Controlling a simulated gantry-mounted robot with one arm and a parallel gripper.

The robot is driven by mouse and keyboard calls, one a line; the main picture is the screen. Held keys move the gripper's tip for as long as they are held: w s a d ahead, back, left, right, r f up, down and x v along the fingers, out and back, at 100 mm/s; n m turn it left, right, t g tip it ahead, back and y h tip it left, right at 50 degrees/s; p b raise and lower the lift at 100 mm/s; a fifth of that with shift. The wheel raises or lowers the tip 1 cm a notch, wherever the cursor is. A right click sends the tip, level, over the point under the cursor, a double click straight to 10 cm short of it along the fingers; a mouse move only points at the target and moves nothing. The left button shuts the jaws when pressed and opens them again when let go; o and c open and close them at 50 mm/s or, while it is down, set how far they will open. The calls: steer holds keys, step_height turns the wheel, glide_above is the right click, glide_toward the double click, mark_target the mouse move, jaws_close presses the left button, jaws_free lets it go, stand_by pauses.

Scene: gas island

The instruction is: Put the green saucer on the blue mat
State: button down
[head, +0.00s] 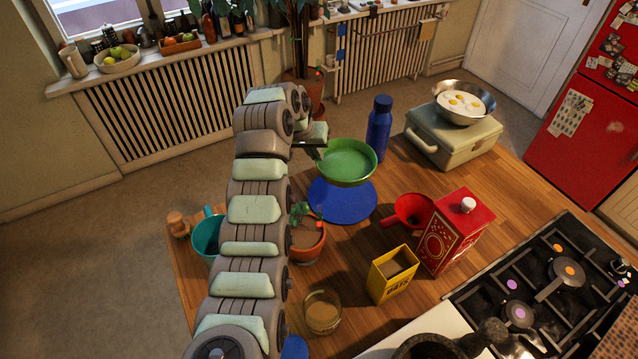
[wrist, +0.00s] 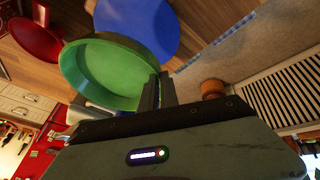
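The green saucer (head: 347,160) is a round, shallow dish with a raised rim; it also shows in the wrist view (wrist: 108,75). My gripper (head: 318,150) is shut on the saucer's left rim in the head view. The fingers (wrist: 158,92) pinch the rim at its right side in the wrist view. The saucer appears held above the table, nearly level. The round blue mat (head: 342,206) lies flat on the wooden table, and the saucer hides its far edge in the head view. The mat also shows bare in the wrist view (wrist: 145,22).
A blue bottle (head: 379,128) stands close to the saucer's right. A yellow box (head: 393,275) and a red tin (head: 457,235) stand nearer the stove.

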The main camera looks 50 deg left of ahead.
step_height(320, 180, down, 12)
steer(key=shift+f, duration=0.1)
stand_by(0.4)
steer(key=shift+f, duration=0.1)
steer(key=c, duration=1.6)
jaws_free()
steer(key=shift+s+r, duration=0.1)
steer(key=shift+r, duration=0.6)
steer(key=a+v, duration=0.1)
steer(key=v, duration=0.9)
steer(key=shift+s+d+r, duration=0.25)
steer(key=shift+d+r, duration=0.1)
steer(key=shift+d, duration=0.2)
